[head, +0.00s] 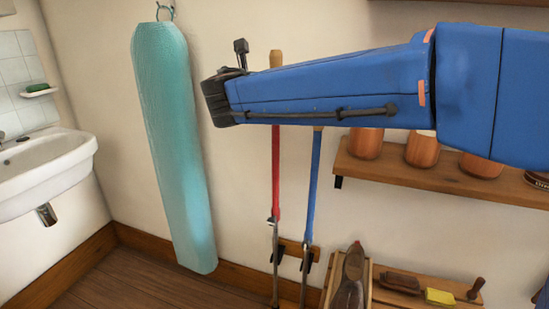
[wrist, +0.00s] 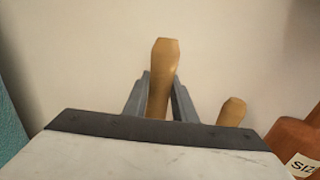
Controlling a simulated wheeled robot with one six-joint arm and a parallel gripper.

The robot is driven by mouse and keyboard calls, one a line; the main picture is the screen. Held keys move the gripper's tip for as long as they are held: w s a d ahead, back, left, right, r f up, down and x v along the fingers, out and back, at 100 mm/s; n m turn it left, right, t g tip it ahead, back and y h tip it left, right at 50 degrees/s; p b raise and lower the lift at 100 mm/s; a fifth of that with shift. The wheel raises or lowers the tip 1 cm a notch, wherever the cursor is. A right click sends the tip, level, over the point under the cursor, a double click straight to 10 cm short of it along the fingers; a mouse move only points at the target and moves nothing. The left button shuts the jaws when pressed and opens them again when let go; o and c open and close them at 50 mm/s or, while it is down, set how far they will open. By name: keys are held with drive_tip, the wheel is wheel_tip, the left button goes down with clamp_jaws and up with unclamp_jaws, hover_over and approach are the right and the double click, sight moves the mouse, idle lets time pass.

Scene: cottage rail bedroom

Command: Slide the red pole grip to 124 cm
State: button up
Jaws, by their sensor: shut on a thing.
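The red pole (head: 275,175) stands upright against the wall, with a tan wooden grip (head: 275,59) at its top and a thin grey lower shaft below the red part. In the wrist view the wooden grip (wrist: 164,58) rises between the two grey fingers of my gripper (wrist: 160,92), which is shut on it. The grip's top sticks out beyond the fingers. In the head view my blue arm crosses in front of the pole and hides the gripper and the held part. No length marks can be read.
A blue pole (head: 313,185) stands close on the right; its wooden grip (wrist: 232,112) shows in the wrist view. A teal ironing board (head: 172,150) hangs on the left. A wooden shelf (head: 450,177) with copper-coloured pots is at right, above a low rack (head: 405,299) with brushes.

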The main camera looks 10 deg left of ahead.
drive_tip(key=shift+r, duration=6.05)
drive_tip(key=o, duration=1.2)
drive_tip(key=s+a, duration=0.1)
drive_tip(key=s, duration=0.9)
drive_tip(key=shift+a, duration=0.15)
drive_tip(key=shift+s, duration=0.1)
